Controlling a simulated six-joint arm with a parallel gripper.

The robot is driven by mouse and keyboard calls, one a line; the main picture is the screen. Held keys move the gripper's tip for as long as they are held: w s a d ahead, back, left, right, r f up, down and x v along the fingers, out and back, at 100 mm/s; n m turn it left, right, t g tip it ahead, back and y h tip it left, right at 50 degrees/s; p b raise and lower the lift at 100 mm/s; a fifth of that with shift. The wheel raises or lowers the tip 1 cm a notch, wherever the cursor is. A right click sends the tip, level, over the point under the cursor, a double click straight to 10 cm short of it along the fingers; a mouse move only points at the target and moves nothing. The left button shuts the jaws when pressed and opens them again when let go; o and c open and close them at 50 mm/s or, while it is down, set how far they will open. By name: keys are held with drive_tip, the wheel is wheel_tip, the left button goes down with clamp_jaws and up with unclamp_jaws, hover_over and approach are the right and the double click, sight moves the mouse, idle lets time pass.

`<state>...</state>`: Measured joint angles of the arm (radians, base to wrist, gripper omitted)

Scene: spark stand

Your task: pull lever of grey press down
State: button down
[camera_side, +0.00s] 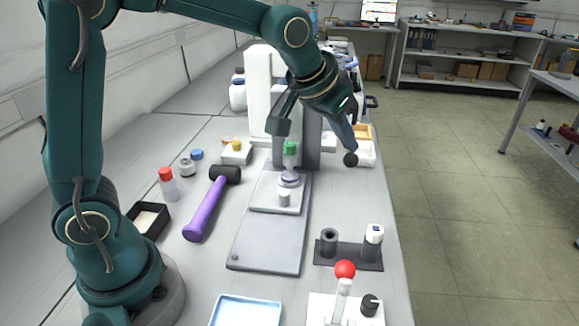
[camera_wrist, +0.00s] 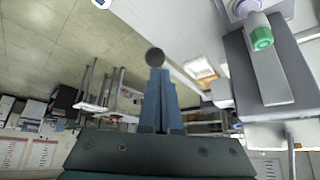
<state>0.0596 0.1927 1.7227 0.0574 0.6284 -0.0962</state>
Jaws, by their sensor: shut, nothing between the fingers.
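The grey press has a flat base (camera_side: 268,240) and an upright column (camera_side: 312,145). Its black ball knob (camera_side: 350,159) sits at the right of the column, well above the base level; the lever rod is hidden behind my gripper. My gripper (camera_side: 347,146) is shut and points down and right, with its tips right by the knob. In the wrist view, the knob (camera_wrist: 154,56) shows just beyond the closed fingertips (camera_wrist: 158,72); I cannot tell whether they touch.
A dark holder (camera_side: 348,256) with two cylinders and a red-knobbed lever (camera_side: 345,270) stand in front right. A blue tray (camera_side: 246,311) is at the front. The table's right edge is close to the knob.

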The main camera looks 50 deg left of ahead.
drive_tip(key=shift+f, duration=2.9)
wheel_tip(320, 180, up, 12)
drive_tip(key=shift+r, duration=0.35)
wheel_tip(320, 180, up, 7)
idle(0.6)
